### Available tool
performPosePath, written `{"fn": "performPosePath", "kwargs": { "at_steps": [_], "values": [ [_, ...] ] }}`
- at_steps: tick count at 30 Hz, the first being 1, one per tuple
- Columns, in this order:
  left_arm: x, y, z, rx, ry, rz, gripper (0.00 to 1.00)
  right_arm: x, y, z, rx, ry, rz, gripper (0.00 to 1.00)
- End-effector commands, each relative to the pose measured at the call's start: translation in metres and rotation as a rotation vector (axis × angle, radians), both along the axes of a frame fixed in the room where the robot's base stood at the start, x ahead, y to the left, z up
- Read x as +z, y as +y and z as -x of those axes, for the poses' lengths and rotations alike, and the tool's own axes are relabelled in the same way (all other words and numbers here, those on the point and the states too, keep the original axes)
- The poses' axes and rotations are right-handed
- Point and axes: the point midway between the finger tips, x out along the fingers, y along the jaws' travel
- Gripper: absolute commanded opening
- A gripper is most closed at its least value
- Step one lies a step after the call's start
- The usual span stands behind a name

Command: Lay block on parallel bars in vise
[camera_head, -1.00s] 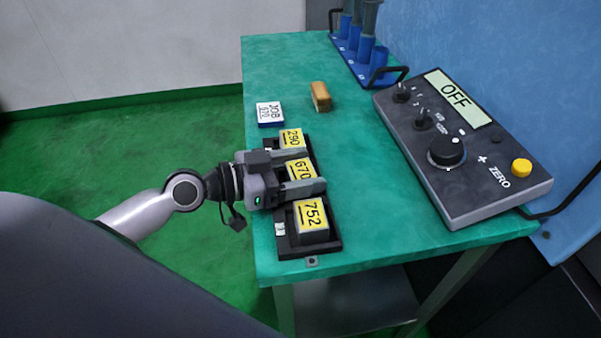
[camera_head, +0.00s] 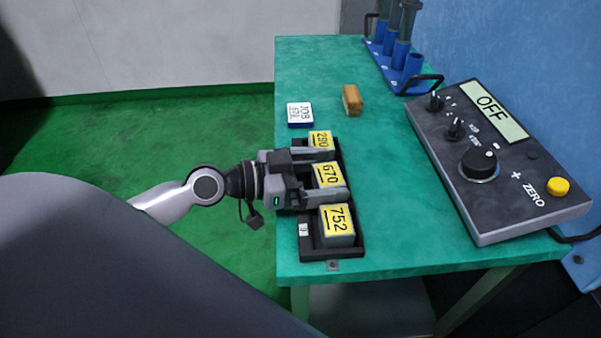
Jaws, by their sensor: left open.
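Three blocks with yellow labels stand in a row in a black tray (camera_head: 304,247) on the green table. The far block reads 290 (camera_head: 320,139), the middle one 670 (camera_head: 327,174), the near one 752 (camera_head: 337,220). My left gripper (camera_head: 342,175) is open, with one finger on the far side and one on the near side of the middle block. Whether the fingers touch it I cannot tell. The fingers hide parts of the middle and far blocks. My right gripper, the vise and the parallel bars are not in view.
A JOB card block (camera_head: 300,115) and a brown block (camera_head: 352,100) lie behind the tray on the table (camera_head: 400,225). A control box (camera_head: 500,165) reading OFF stands at the right. A blue rack (camera_head: 400,70) holds dark tools at the back.

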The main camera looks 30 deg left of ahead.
Motion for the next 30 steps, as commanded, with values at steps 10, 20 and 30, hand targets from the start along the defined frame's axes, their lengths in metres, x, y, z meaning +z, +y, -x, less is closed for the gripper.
{"fn": "performPosePath", "kwargs": {
  "at_steps": [10,20,30],
  "values": [
    [0.008,0.024,0.034,-0.005,0.004,-0.004,0.95,-0.018,0.002,-0.001,0.0,0.013,-0.009,0.46],
    [0.013,0.035,0.046,-0.003,0.002,0.0,0.82,-0.022,0.006,-0.003,0.008,0.011,-0.015,0.46],
    [0.022,0.036,0.036,0.015,-0.083,-0.055,0.78,-0.016,0.006,-0.004,0.008,0.007,-0.016,0.46]
  ]
}}
